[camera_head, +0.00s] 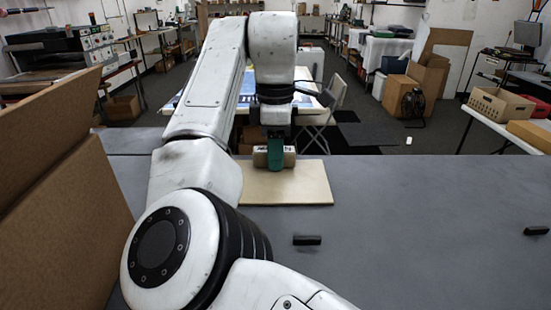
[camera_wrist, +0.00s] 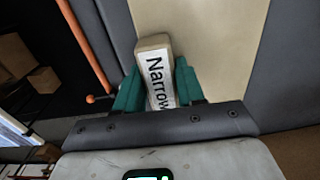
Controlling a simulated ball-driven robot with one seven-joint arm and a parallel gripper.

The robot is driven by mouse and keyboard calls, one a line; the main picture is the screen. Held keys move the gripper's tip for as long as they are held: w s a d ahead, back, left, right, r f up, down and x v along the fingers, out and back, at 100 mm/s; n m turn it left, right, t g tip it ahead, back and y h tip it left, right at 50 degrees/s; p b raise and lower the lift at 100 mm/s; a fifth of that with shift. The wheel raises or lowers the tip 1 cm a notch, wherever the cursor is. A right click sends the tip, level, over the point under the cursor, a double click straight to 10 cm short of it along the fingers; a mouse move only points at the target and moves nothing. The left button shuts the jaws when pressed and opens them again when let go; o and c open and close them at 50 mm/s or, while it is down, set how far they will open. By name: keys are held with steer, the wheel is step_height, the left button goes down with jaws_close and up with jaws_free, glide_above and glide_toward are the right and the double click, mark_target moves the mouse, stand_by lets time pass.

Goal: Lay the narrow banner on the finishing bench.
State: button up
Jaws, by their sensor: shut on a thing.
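A small pale block-shaped roll or box with the printed word "Narrow", the narrow banner (camera_wrist: 155,52), sits between the green fingers of my gripper (camera_wrist: 157,70) in the wrist view. My gripper (camera_head: 275,163) is shut on it. In the head view the banner (camera_head: 289,156) shows on both sides of the fingers, at the far edge of a pale flat board (camera_head: 290,188). The board lies on the grey bench top (camera_head: 400,210). It also shows in the wrist view (camera_wrist: 215,40). I cannot tell whether the banner touches the board.
A short black bar (camera_head: 307,240) lies nearer me on the bench, and another (camera_head: 536,231) at the right edge. A tall cardboard piece (camera_head: 60,210) stands at the left. The right of the bench is mostly clear. Beyond it stand a bright-topped table and a chair (camera_head: 326,100).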

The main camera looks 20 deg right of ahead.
steer(key=o, duration=1.1)
